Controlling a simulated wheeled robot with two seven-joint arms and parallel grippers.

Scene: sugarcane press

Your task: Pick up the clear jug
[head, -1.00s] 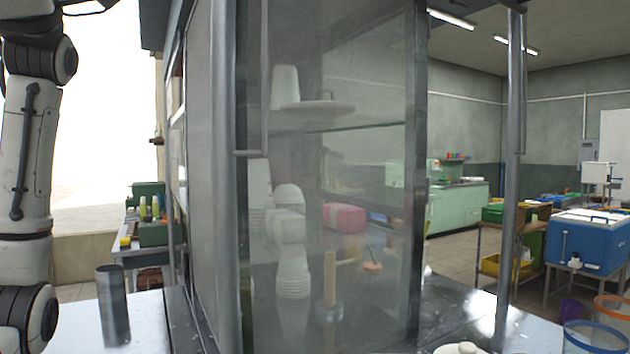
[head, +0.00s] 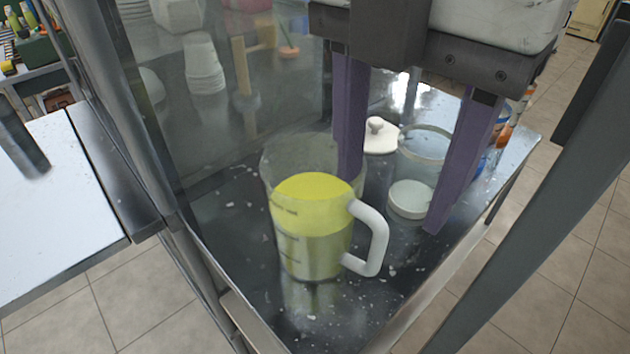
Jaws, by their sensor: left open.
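The clear jug (head: 312,245) stands upright on a dark metal counter. It holds yellow liquid in its lower part, and its white handle (head: 376,240) points to the right. My left gripper (head: 392,205) comes in from the top with two purple fingers pointing down, apart, with nothing held between them. Its left finger overlaps the jug's right rim in the picture, and its right finger is to the right of the handle. I cannot tell whether a finger touches the jug. My right gripper is not in view.
A clear jar (head: 424,150) and a white knobbed lid (head: 381,135) are behind the jug, close to the fingers. A glass panel (head: 215,140) with stacked cups (head: 203,65) behind it is at the left. A grey post (head: 545,235) crosses the right side.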

